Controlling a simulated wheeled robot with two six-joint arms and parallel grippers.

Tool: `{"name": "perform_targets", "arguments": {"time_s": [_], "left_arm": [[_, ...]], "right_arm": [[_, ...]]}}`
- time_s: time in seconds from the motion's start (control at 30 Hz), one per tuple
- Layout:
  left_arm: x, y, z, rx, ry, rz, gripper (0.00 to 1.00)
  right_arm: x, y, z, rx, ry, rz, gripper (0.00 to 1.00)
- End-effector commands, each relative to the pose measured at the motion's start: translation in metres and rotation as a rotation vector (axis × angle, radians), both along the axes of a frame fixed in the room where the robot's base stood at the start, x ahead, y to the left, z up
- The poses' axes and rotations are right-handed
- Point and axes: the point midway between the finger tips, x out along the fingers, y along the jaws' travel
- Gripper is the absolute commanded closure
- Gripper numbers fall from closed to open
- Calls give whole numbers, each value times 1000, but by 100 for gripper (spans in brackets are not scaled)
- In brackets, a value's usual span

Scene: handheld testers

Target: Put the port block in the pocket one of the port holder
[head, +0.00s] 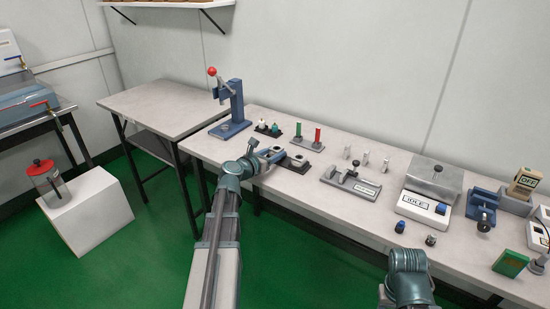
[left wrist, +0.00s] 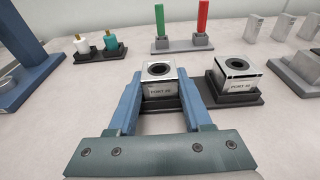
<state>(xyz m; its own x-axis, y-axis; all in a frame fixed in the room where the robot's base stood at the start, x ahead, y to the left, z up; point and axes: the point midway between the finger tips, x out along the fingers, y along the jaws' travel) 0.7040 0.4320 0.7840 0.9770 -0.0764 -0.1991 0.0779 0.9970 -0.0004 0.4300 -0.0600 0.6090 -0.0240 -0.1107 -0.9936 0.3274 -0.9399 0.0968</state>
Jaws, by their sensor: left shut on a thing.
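My left gripper (head: 273,155) is at the near left part of the long table. In the left wrist view its two blue fingers (left wrist: 158,90) are shut on a silver port block (left wrist: 159,88) with a dark round opening on top and a label on its front. The block stands upright at a dark base (left wrist: 160,107); the fingers hide whether it touches it. A second, similar labelled block (left wrist: 237,72) stands on a dark base (left wrist: 215,98) to the right. Whether the two bases are one port holder I cannot tell.
Behind are a stand with green and red posts (left wrist: 182,45) and a dark tray with white and teal pieces (left wrist: 99,53). A blue press (head: 233,108) stands at the left, a grey fixture (head: 350,184) to the right. The near table strip is mostly clear.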

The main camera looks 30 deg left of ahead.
Motion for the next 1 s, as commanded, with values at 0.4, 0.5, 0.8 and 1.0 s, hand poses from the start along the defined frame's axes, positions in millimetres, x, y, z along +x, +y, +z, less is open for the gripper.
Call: {"name": "perform_targets", "arguments": {"time_s": [0.4,0.5,0.8,1.0], "left_arm": [[0,0,-1,0,0,0,29],[0,0,-1,0,0,0,20],[-14,0,5,0,0,2,20],[-56,2,14,-1,0,2,20]], "right_arm": [[0,0,-1,-1,0,0,50],[0,0,-1,-1,0,0,50],[0,0,6,0,0,0,50],[0,0,15,2,1,-1,50]]}}
